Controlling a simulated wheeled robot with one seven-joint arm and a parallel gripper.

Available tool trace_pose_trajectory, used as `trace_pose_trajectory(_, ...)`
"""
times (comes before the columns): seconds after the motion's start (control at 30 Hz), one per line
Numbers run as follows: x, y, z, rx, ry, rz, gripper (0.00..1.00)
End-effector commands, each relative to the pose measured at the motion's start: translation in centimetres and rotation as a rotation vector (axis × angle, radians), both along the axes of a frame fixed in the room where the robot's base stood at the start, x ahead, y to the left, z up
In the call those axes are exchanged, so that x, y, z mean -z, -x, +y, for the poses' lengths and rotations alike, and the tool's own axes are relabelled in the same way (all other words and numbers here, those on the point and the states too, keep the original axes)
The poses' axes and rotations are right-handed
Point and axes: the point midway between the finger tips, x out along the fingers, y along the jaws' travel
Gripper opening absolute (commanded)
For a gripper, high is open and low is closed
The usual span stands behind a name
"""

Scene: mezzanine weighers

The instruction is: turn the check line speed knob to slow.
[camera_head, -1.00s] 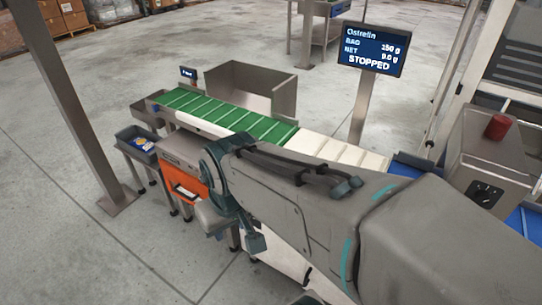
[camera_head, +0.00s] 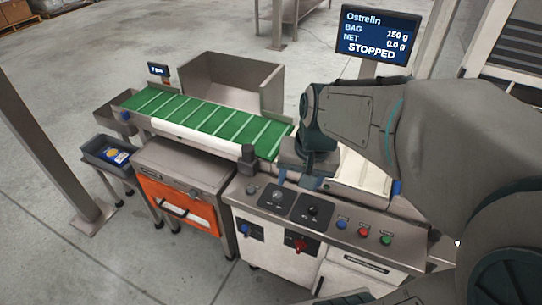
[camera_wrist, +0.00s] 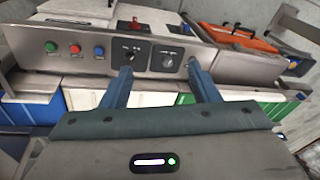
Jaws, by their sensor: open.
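The sloped control panel (camera_head: 340,225) carries two dark square plates, one with a grey knob (camera_head: 277,197) and one with a black knob (camera_head: 313,209). Their lettering is too small to read, so I cannot tell which is the check line speed knob or where it is set. In the wrist view the black knob (camera_wrist: 130,56) and grey knob (camera_wrist: 168,59) show beyond my fingertips. My gripper (camera_head: 296,180) is open and empty above the panel's back edge. In the wrist view its two blue fingers (camera_wrist: 160,70) are spread apart, touching neither knob.
Blue, red and green buttons (camera_head: 364,231) sit right of the knobs. A red rotary switch (camera_head: 300,245) is on the cabinet front. A dark post (camera_head: 248,158) stands near the green belt (camera_head: 205,115). The screen (camera_head: 376,34) reads STOPPED. An orange-fronted unit (camera_head: 180,208) is at left.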

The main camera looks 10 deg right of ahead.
Motion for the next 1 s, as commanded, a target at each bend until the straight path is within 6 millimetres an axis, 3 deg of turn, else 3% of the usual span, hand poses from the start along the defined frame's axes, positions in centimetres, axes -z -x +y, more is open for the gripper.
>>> trace_pose_trajectory(0.27,3.7,-8.3,-1.4,0.424,-0.167,0.141,0.55)
trace_pose_trajectory(0.6,12.0,-17.0,-4.0,0.939,-0.323,0.32,0.55)
trace_pose_trajectory(0.8,16.7,-19.9,-5.5,1.166,-0.375,0.399,0.55)
trace_pose_trajectory(1.0,18.9,-21.0,-6.1,1.265,-0.396,0.432,0.55)
